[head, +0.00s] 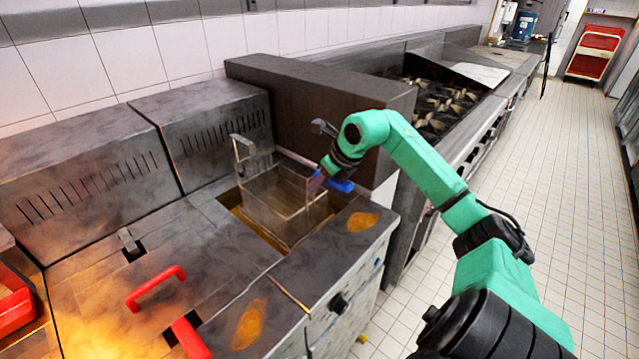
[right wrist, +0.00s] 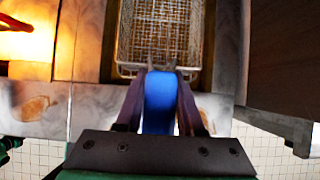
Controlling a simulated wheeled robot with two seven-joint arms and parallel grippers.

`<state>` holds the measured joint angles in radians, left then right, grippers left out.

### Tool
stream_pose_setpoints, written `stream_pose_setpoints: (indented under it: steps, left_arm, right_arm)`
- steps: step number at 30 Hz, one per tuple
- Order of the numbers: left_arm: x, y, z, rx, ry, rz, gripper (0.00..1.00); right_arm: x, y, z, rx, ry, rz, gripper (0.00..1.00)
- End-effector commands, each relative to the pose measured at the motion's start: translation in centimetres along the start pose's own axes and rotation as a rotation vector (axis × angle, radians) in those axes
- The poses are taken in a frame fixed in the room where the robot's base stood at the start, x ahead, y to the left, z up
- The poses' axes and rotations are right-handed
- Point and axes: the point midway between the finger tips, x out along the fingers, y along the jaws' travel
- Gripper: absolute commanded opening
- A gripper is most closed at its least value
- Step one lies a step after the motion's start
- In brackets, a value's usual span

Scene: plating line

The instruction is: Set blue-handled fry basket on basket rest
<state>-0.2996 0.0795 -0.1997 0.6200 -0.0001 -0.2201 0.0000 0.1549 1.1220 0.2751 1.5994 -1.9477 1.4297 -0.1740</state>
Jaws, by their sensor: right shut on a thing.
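The fry basket (head: 278,203) is a wire-mesh basket at the open fryer well in the head view, over or partly in the amber oil. Its mesh (right wrist: 163,35) fills the top middle of the right wrist view. Its blue handle (right wrist: 158,105) points toward me; a blue end (head: 342,186) shows in the head view. My right gripper (head: 320,178) is shut on this handle, one finger on each side. An upright metal bracket (head: 245,155) stands behind the basket; I cannot tell whether it is the basket rest. My left gripper is not in view.
Red handles (head: 155,288) stand on the fryer top at left. A tall dark block (head: 330,110) rises close beside the well, with a burner range (head: 440,100) beyond. Orange patches (head: 362,222) mark the front ledge. The tiled floor (head: 560,170) at right is clear.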

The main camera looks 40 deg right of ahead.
Motion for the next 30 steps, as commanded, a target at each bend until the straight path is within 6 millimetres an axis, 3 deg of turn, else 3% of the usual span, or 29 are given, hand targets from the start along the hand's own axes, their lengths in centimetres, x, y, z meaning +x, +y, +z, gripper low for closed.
stream_pose_setpoints:
  steps: [8,9,12,23,26,30]
  left_arm:
    - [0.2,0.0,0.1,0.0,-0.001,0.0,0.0]
    - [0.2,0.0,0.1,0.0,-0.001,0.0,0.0]
    - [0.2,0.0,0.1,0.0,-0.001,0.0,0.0]
    - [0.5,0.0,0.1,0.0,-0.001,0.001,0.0]
    - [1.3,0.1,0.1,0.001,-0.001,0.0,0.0]
    - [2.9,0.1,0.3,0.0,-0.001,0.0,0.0]
  right_arm:
    - [0.1,0.1,-0.2,-0.002,0.007,0.002,0.0]
    - [0.1,0.1,-0.2,-0.002,0.007,0.002,0.41]
    - [0.1,0.1,-0.2,-0.002,0.006,0.002,0.72]
    - [-0.1,0.0,-0.3,0.0,0.006,0.0,0.72]
    - [-1.3,-0.1,-0.3,0.0,0.005,-0.002,0.72]
    - [-4.3,0.0,-0.4,-0.002,0.002,-0.004,0.72]
